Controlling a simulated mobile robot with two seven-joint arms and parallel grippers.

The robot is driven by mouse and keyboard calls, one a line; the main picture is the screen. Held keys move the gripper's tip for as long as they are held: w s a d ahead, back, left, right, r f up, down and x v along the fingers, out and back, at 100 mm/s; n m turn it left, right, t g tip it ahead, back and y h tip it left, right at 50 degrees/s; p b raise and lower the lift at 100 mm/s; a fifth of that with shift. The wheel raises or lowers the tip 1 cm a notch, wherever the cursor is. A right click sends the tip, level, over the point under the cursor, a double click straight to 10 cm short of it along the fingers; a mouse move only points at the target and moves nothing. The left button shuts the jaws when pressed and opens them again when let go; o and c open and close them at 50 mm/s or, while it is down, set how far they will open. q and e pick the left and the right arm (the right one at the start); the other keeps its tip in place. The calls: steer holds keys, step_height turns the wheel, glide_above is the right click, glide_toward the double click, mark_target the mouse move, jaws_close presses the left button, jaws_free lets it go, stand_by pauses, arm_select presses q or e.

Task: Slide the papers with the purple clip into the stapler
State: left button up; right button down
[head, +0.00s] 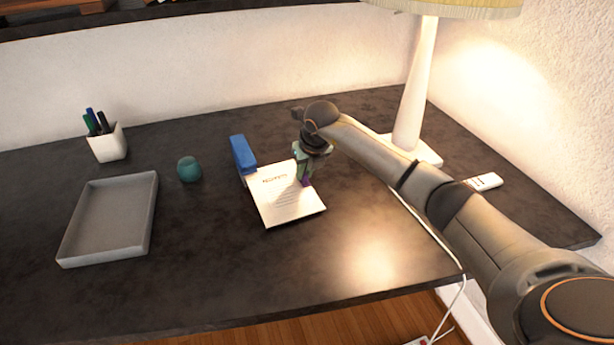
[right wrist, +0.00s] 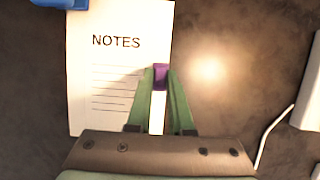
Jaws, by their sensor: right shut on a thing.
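The papers (head: 285,206) are a white stack headed "NOTES" that lies on the dark desk; they also show in the right wrist view (right wrist: 105,75). The purple clip (right wrist: 161,77) is at the papers' right edge, between my right gripper's fingers; it shows small in the head view (head: 306,182). My right gripper (head: 304,175) points down and is shut on the clip; its green fingers (right wrist: 161,100) show in the wrist view. The blue stapler (head: 243,155) stands at the papers' upper left corner. Whether the corner is inside its mouth I cannot tell. My left gripper is not in view.
A lamp (head: 413,95), a white remote (head: 484,182) and a cable (head: 432,235) are at the right. The desk front is clear.

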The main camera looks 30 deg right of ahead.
steer(key=shift+w, duration=0.15)
steer(key=c, duration=1)
jaws_free()
steer(key=shift+o, duration=1.3)
steer(key=v, duration=1.2)
steer(key=shift+r, duration=0.3)
